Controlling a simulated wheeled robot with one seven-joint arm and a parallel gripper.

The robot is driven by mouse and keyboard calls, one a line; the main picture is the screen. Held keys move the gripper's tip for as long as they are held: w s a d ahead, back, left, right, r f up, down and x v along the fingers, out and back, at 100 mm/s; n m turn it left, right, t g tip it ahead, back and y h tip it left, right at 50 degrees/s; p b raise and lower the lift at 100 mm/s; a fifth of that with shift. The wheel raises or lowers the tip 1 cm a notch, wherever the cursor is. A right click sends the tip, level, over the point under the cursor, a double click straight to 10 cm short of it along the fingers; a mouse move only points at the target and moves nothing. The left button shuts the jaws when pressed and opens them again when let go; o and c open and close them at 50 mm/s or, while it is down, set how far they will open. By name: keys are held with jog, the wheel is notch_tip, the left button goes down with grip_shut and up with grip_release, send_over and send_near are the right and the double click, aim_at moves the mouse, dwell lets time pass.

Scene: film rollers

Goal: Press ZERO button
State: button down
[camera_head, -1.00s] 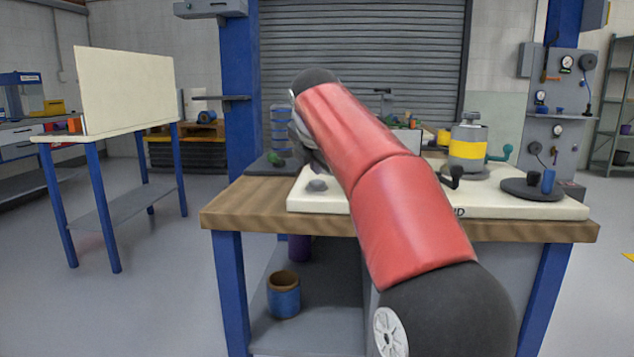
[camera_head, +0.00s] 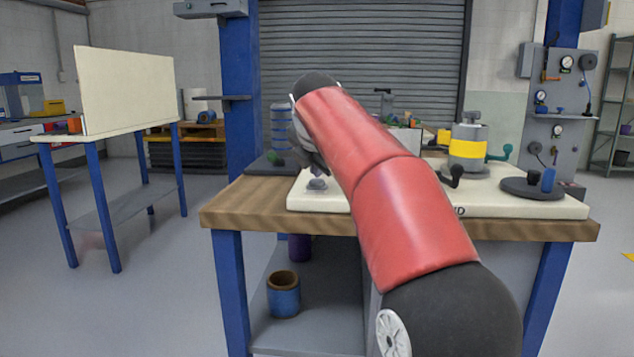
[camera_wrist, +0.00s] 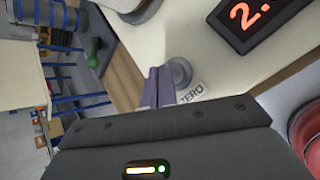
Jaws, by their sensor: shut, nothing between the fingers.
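The ZERO button is a grey round knob (camera_wrist: 181,72) on a cream panel, with a "ZERO" label (camera_wrist: 191,93) beside it, partly covered. It also shows in the head view (camera_head: 317,185) near the panel's left front corner. My gripper (camera_wrist: 159,72) is shut and empty. In the wrist view its fingertips overlap the button's left side. In the head view, grey fingertips show just above the button, mostly behind my red arm. I cannot tell whether they touch it. A display (camera_wrist: 250,17) with red digits, cut off by the frame edge, sits to the right.
The cream panel (camera_head: 500,203) lies on a wooden-topped bench (camera_head: 240,205). A grey and yellow device (camera_head: 467,150) and a dark round plate (camera_head: 530,188) stand at its right. A green dumbbell-like item (camera_wrist: 94,52) lies left of the panel.

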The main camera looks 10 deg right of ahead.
aim_at(316, 182)
jog(key=shift+f, duration=0.5)
dwell(0.8)
jog(key=shift+r, duration=0.1)
jog(key=shift+r+p, duration=0.8)
jog(key=shift+r, duration=0.1)
notch_tip(316, 182, up, 5)
jog(key=p, duration=0.5)
jog(key=shift+p, duration=0.4)
